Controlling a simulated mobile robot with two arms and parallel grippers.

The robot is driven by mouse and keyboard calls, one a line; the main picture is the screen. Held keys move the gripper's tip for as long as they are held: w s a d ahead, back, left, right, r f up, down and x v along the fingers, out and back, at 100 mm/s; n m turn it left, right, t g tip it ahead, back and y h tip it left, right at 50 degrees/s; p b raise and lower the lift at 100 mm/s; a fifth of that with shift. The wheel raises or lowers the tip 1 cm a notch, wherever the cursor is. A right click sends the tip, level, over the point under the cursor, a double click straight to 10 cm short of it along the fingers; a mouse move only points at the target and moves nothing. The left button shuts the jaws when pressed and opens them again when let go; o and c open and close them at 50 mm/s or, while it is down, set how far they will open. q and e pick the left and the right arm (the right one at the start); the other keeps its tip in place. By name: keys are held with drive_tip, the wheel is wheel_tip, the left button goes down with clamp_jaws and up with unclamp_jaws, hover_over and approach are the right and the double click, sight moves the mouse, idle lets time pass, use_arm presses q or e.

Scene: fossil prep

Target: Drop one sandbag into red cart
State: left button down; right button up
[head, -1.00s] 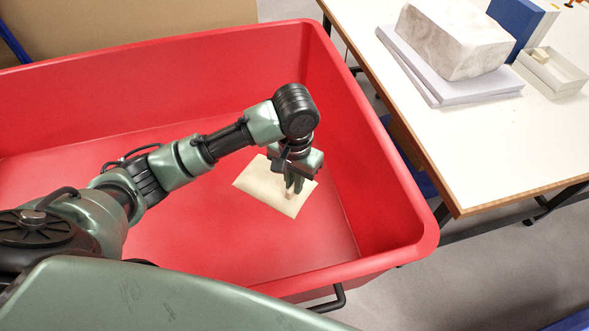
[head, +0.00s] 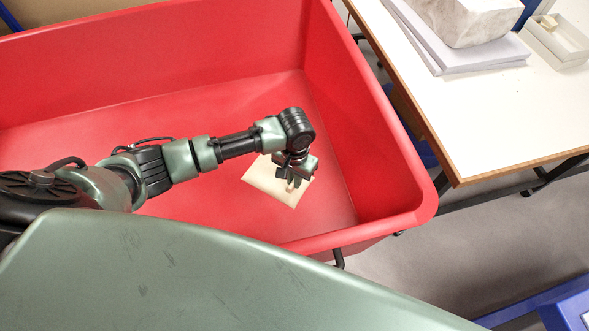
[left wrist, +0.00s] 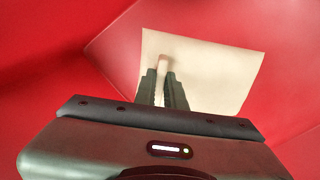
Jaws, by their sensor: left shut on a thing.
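The red cart (head: 225,105) fills the middle of the head view; its inside looks empty apart from my arm and what it holds. My left gripper (head: 291,181) is inside the cart's outline, pointing down, shut on a cream sandbag (head: 262,180). In the left wrist view the gripper's fingers (left wrist: 162,88) pinch a ridge of the sandbag (left wrist: 215,70), with red cart surfaces around it. I cannot tell whether the sandbag touches the cart floor. My right gripper is not in view.
A white-topped table (head: 470,110) stands right of the cart. It bears a pale stone block (head: 468,18) on a grey slab (head: 450,50) and a small white tray (head: 555,42). A blue object (head: 565,308) is at the lower right corner. Grey floor lies between.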

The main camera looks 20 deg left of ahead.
sight(294, 190)
use_arm(q)
wheel_tip(294, 190, down, 19)
drive_tip(key=b, duration=1.9)
drive_tip(key=shift+r, duration=0.15)
drive_tip(key=shift+w, duration=0.1)
drive_tip(key=c, duration=1.4)
unclamp_jaws()
wheel_tip(294, 190, up, 12)
drive_tip(key=p, duration=1.3)
drive_tip(key=shift+r+p, duration=0.1)
drive_tip(key=shift+p, duration=0.2)
drive_tip(key=shift+s, duration=0.2)
